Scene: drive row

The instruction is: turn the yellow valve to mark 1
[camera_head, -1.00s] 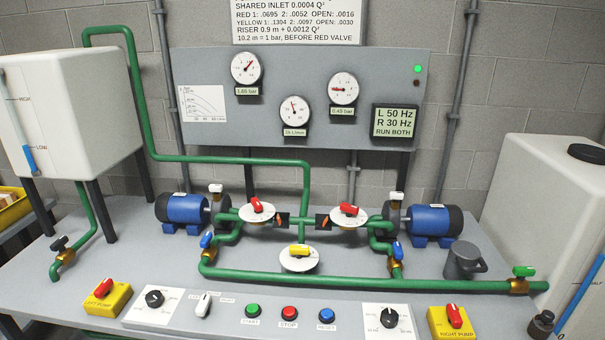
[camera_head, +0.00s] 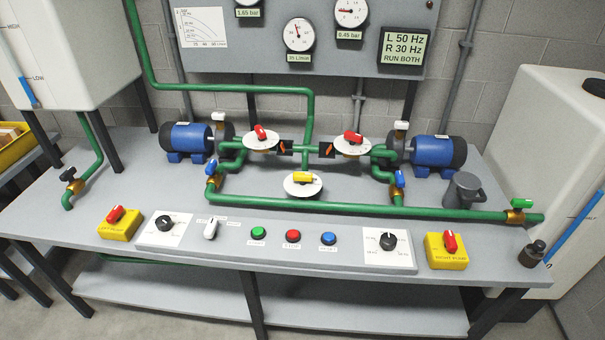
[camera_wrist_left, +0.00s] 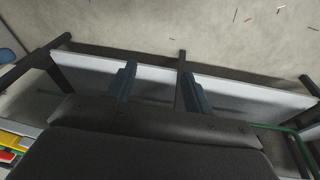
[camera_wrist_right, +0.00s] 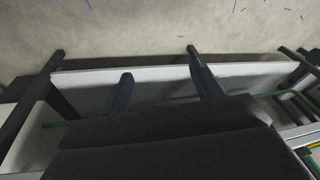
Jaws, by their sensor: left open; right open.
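The yellow valve (camera_head: 303,178) has a yellow handle on a round white dial plate (camera_head: 290,189). It sits on the green pipework in the middle of the bench, below the two red valves. The marks on its plate are too small to read. Neither gripper shows in the head view. In the left wrist view my left gripper (camera_wrist_left: 157,85) is open and empty, its two fingers apart. In the right wrist view my right gripper (camera_wrist_right: 158,85) is open and empty. Both wrist views show floor and a low shelf beyond the fingers, not the valve.
Red valves (camera_head: 261,132) (camera_head: 352,138) stand behind. Green, red and blue buttons (camera_head: 328,238), knobs and yellow switch boxes (camera_head: 446,250) line the bench's front. A green pipe (camera_head: 340,206) runs before the yellow valve.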

